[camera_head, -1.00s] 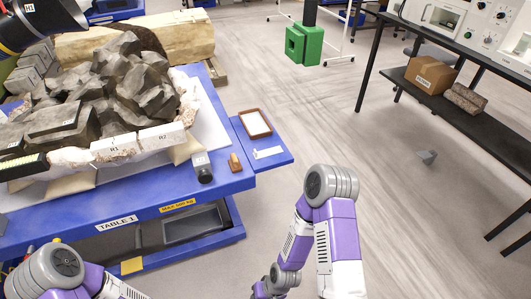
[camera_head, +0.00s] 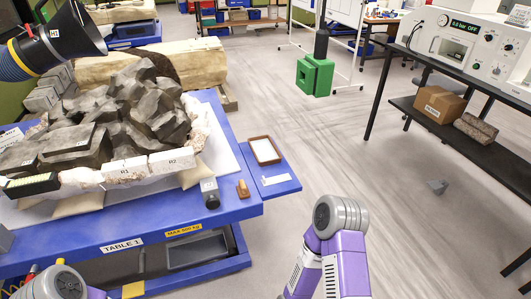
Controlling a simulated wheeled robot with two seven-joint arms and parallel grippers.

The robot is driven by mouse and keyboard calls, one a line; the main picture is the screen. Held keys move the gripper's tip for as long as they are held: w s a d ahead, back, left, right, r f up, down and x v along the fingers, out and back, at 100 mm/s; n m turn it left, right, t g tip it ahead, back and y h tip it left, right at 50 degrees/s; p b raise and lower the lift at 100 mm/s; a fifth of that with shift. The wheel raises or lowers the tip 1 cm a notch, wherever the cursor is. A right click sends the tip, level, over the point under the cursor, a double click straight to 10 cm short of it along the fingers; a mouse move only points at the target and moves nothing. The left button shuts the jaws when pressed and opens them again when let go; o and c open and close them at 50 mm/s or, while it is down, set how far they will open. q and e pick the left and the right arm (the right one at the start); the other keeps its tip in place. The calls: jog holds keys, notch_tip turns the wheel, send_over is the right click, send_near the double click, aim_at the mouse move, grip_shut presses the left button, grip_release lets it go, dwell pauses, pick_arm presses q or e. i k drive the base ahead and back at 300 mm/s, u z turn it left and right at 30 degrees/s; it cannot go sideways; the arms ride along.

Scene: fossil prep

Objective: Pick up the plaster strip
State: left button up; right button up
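A thin white strip (camera_head: 275,180) lies flat on the blue side shelf at the right end of the table; it may be the plaster strip or a label, I cannot tell which. Beside it, farther back on the same shelf, is a brown-rimmed tray (camera_head: 265,150) with a pale inside. White blocks marked R1 (camera_head: 125,171) and R2 (camera_head: 171,162) line the front of the grey rock mass (camera_head: 120,115). Only links of my two arms show along the bottom edge. Both of my grippers are out of view.
A small dark-and-grey cylinder (camera_head: 210,193) and a brown wooden piece (camera_head: 243,188) stand near the blue table's (camera_head: 75,232) right front corner. A black hose nozzle (camera_head: 62,40) hangs at upper left. A black bench (camera_head: 455,133) stands right. The floor between is mostly clear.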

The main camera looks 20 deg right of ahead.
aim_at(284, 177)
jog(key=z, duration=0.5)
jog(key=k, duration=0.6)
jog(key=z, duration=0.85)
jog(key=i, duration=0.9)
jog(key=u, duration=0.85)
jog(key=i, duration=0.8)
jog(key=u, duration=0.9)
